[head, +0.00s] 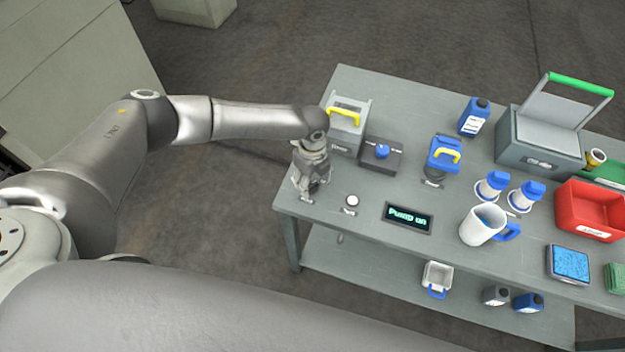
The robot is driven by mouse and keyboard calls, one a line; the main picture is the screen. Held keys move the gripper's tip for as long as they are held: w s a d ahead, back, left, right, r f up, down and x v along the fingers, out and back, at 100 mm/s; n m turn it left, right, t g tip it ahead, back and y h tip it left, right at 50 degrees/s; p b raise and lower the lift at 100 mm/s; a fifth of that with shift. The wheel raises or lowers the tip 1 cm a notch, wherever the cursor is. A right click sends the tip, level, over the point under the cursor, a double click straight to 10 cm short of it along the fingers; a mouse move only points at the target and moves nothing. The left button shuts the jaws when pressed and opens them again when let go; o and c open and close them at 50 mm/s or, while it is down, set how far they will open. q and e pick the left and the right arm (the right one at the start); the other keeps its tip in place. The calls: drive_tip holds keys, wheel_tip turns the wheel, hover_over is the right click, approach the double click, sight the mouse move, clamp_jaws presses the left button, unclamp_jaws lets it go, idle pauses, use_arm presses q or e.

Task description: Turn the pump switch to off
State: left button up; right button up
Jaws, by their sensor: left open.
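A dark box with a blue knob (382,151) on top, which looks like the pump switch, sits near the left end of the grey table. The labels beside the knob are too small to read. A dark display (408,217) on the table in front of it reads "Pump on". My left gripper (307,191) is open and empty, pointing down at the table's left edge. It is left of the knob box and apart from it. My right gripper is out of view.
A grey unit with a yellow handle (345,117) stands behind my left gripper, left of the knob box. A white round button (351,202) is nearby. A white jug (481,226), red bin (590,212) and blue-handled device (443,154) stand to the right.

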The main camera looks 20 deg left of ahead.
use_arm(q)
drive_tip(key=shift+f, duration=0.9)
drive_tip(key=shift+c, duration=0.3)
drive_tip(key=c, duration=1)
drive_tip(key=shift+o, duration=0.2)
